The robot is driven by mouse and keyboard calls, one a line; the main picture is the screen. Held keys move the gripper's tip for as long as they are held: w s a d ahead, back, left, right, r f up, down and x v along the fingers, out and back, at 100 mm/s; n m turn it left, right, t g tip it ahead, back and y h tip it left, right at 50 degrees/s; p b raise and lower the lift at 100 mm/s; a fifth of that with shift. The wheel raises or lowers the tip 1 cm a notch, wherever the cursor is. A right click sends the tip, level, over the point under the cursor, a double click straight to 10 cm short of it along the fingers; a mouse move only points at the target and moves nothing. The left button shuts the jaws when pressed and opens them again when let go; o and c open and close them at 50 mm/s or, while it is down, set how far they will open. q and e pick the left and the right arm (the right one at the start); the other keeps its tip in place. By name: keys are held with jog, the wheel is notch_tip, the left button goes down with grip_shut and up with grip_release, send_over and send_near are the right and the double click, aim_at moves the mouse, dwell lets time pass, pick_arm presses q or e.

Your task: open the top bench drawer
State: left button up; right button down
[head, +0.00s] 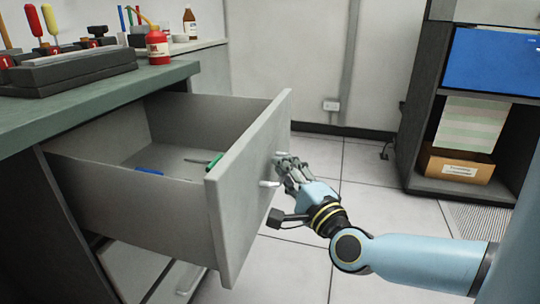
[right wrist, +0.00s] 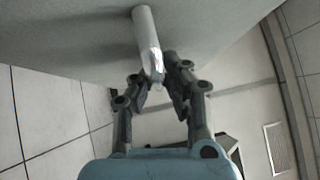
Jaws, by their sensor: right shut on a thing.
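The top bench drawer (head: 262,160) is pulled well out from under the green bench top, in the head view. Inside it lie a blue item (head: 149,171) and a green item (head: 215,160). Its front carries a light bar handle (head: 269,184). My right gripper (head: 281,172) is at the drawer front, shut on the handle. In the right wrist view the handle (right wrist: 146,35) runs between the two fingers (right wrist: 161,85). My left gripper is not in view.
A dark shelf unit with a blue bin (head: 492,62) and a cardboard box (head: 457,166) stands right. Tiled floor between is clear.

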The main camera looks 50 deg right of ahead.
jog(key=shift+s+f, duration=0.3)
jog(key=shift+s, duration=0.05)
jog(key=c, duration=1.4)
grip_release()
jog(key=shift+r, duration=0.15)
jog(key=v, duration=1.2)
jog(key=shift+w, duration=0.1)
